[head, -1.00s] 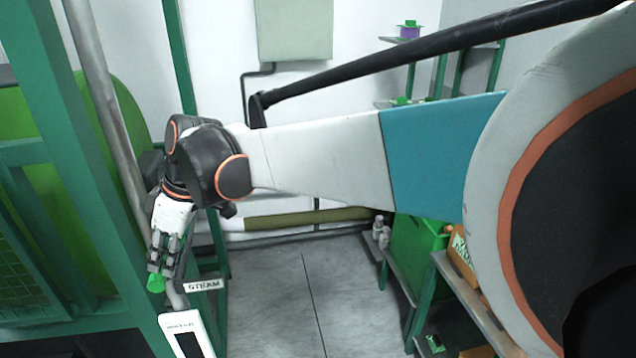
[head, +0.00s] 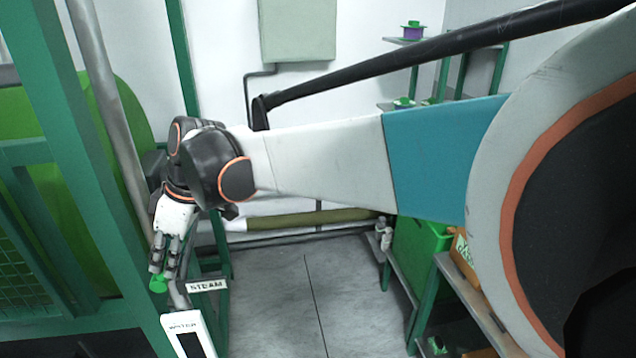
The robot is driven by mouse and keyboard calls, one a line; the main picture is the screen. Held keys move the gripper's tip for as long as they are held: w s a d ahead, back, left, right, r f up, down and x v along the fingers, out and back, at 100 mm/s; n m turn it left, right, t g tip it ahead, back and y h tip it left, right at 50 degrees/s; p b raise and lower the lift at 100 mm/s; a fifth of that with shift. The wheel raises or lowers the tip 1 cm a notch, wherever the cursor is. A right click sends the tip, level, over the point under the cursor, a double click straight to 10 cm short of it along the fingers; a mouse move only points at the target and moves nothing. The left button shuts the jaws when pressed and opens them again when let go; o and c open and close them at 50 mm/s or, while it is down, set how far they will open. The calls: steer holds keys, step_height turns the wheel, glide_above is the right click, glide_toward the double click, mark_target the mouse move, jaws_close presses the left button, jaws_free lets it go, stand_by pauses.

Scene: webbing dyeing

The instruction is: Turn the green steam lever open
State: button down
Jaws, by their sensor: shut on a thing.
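The green steam lever (head: 158,284) shows as a small rounded green end at the lower left, beside the grey pipe. The white STEAM label (head: 207,286) is just to its right. My gripper (head: 163,270) points downward with its fingers shut on the green lever. The fingers hide most of the lever, so its angle cannot be told.
A white panel marked WATER (head: 188,335) stands just below the lever. A green frame post (head: 75,170) and a grey pipe (head: 108,110) rise at the left. Shelves with a green bin (head: 420,245) stand at the right. The grey floor (head: 300,300) between is clear.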

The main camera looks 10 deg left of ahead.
steer(key=shift+s+a, duration=0.1)
steer(key=shift+s, duration=0.25)
